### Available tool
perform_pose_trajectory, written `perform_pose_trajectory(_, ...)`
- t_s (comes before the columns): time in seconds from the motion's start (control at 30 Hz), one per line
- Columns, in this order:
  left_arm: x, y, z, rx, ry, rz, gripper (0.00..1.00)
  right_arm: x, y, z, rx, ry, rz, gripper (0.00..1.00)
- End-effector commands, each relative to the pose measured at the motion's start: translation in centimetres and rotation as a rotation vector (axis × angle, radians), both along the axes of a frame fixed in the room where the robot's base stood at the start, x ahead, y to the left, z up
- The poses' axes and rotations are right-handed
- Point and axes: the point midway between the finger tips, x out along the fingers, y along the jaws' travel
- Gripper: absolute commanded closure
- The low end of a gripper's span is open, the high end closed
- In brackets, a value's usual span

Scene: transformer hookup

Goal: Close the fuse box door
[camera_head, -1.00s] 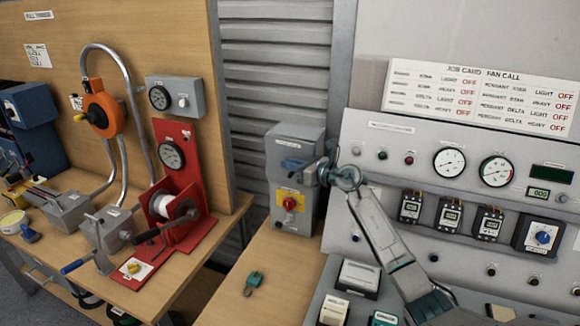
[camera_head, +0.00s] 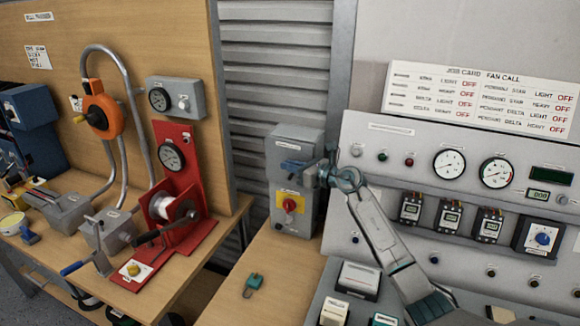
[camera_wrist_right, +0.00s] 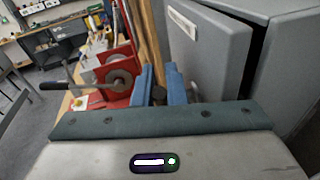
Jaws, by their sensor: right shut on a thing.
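The grey fuse box (camera_head: 308,140) stands against the back edge of the wooden bench, left of the sloped panel. In the right wrist view its grey door (camera_wrist_right: 208,65) with a white label stands slightly ajar, with a dark gap (camera_wrist_right: 256,60) between door and body. My right gripper (camera_head: 292,165) reaches in from the right across the front of the box. Its blue fingers (camera_wrist_right: 161,88) are shut on a small dark part at the door, probably its handle, mostly hidden between them. My left gripper is not in view.
A red rotary switch (camera_head: 290,204) on a yellow plate sits below my fingers. A teal padlock-like piece (camera_head: 253,282) lies on the bench in front. The sloped control panel (camera_head: 375,150) is close on the right; a red reel stand (camera_head: 178,150) is left.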

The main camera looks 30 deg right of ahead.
Motion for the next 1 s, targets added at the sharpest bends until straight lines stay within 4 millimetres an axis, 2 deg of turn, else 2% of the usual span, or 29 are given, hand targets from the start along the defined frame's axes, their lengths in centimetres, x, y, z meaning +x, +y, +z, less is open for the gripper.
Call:
perform_pose_trajectory(0.03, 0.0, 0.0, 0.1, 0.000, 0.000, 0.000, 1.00, 0.2, -0.5, 1.0, -0.004, -0.018, -0.012, 1.00)
perform_pose_trajectory(0.07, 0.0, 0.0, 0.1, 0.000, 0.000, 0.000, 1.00, 0.2, -0.5, 1.0, -0.004, -0.018, -0.012, 1.00)
perform_pose_trajectory(0.1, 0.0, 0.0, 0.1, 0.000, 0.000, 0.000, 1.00, 0.2, -0.5, 1.0, -0.004, -0.018, -0.013, 0.81)
perform_pose_trajectory(0.13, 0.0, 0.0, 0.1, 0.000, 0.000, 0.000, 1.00, 0.2, -0.5, 1.0, -0.003, -0.018, -0.012, 0.79)
perform_pose_trajectory(0.37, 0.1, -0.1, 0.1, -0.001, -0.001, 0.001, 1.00, 0.2, -0.4, 0.7, -0.002, -0.013, -0.011, 0.79)
perform_pose_trajectory(0.53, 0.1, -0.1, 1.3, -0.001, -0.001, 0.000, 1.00, -0.2, 0.5, 0.8, -0.001, -0.008, -0.008, 0.79)
perform_pose_trajectory(0.6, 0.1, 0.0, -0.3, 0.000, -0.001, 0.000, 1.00, -0.2, 0.5, -0.2, 0.010, -0.025, -0.008, 0.79)
perform_pose_trajectory(0.77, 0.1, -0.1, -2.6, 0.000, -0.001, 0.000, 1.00, -0.3, 0.4, -0.4, 0.052, -0.079, -0.007, 0.79)
perform_pose_trajectory(1.0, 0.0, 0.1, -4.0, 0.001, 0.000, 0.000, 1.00, -4.7, -1.9, -0.1, 0.048, -0.079, -0.006, 0.79)
